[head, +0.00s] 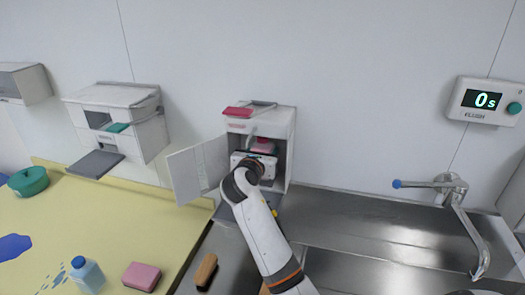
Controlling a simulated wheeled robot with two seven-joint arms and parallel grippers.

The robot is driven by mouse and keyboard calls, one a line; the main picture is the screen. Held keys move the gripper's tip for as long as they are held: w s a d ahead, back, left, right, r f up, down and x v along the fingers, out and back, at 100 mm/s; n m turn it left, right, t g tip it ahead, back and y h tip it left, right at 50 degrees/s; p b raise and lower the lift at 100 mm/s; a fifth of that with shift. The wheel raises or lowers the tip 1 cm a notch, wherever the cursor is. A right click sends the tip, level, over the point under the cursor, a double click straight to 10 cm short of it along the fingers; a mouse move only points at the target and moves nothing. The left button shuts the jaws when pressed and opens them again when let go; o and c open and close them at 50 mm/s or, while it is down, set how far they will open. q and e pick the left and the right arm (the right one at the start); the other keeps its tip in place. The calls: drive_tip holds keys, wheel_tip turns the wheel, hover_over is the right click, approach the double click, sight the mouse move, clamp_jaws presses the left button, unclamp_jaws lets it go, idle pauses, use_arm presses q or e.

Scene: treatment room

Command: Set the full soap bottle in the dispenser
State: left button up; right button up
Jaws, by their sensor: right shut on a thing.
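The dispenser (238,126) is a white wall box with a red lever on top, and its door (196,170) hangs open to the left. My right gripper (256,160) reaches into its open front. It is shut on a pink-topped bottle (263,145), seen just beyond the jaws inside the box. The bottle's lower part is hidden by my gripper, so its fill and whether it touches the dispenser's floor cannot be told. My left gripper is not in view.
Another white wall unit (138,97) with a grey tray is at left. A brown block (206,270) lies near the steel sink. A tap (446,190) is at right.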

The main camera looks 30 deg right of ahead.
drive_tip(key=p, duration=0.2)
drive_tip(key=shift+p, duration=0.4)
idle(2.1)
drive_tip(key=o, duration=1.6)
drive_tip(key=shift+c, duration=0.2)
drive_tip(key=shift+s+a, duration=0.15)
drive_tip(key=shift+a, duration=0.1)
drive_tip(key=b+v, duration=0.3)
drive_tip(key=v, duration=0.8)
drive_tip(key=shift+a, duration=0.2)
